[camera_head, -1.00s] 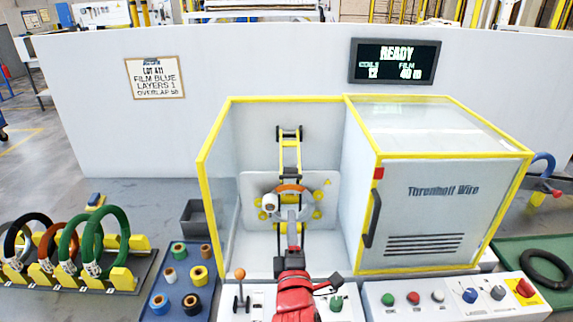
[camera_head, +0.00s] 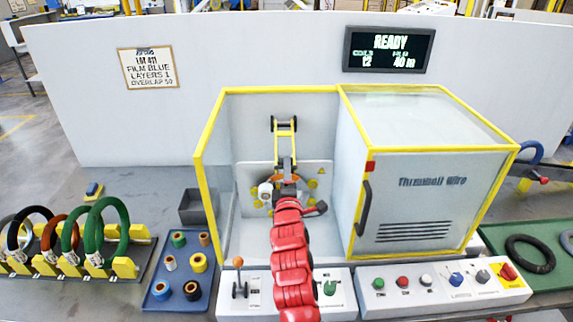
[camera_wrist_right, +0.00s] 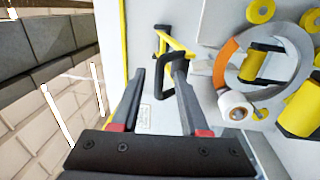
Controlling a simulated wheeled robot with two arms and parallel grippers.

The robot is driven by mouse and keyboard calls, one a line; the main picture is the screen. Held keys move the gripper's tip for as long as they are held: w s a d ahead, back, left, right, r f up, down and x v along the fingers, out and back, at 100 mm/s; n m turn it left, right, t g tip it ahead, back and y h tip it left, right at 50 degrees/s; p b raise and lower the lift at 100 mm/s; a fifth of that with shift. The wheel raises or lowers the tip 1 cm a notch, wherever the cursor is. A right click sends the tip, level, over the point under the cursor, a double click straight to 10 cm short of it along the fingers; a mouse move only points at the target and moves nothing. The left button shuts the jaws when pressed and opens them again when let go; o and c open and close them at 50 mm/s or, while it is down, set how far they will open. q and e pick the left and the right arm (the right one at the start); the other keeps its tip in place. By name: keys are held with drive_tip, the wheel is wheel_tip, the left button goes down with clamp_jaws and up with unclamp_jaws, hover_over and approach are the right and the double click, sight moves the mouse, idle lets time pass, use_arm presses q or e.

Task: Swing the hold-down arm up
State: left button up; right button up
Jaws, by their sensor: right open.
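The hold-down arm (camera_head: 285,132), yellow with black ends, stands roughly upright inside the open-fronted wrapping cell. It also shows in the right wrist view (camera_wrist_right: 176,42), with a black loop-shaped end. My right gripper (camera_head: 286,172) reaches into the cell from the front, overlapping the arm's lower part in the head view. In the right wrist view its fingers (camera_wrist_right: 158,78) are apart, and the black end shows between and just beyond the tips; contact cannot be told. The winding ring (camera_wrist_right: 285,62) is grey with an orange section. My left gripper is not in view.
The cell has a yellow frame (camera_head: 209,128) and a closed cabinet (camera_head: 425,195) on its right. A white film roll (camera_wrist_right: 235,105) sits beside the ring. Control panels (camera_head: 440,290) line the front. Coils on a rack (camera_head: 125,268) and a blue spool tray (camera_head: 160,292) are left.

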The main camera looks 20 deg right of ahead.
drive_tip(key=shift+x, duration=0.8)
clamp_jaws()
idle(1.0)
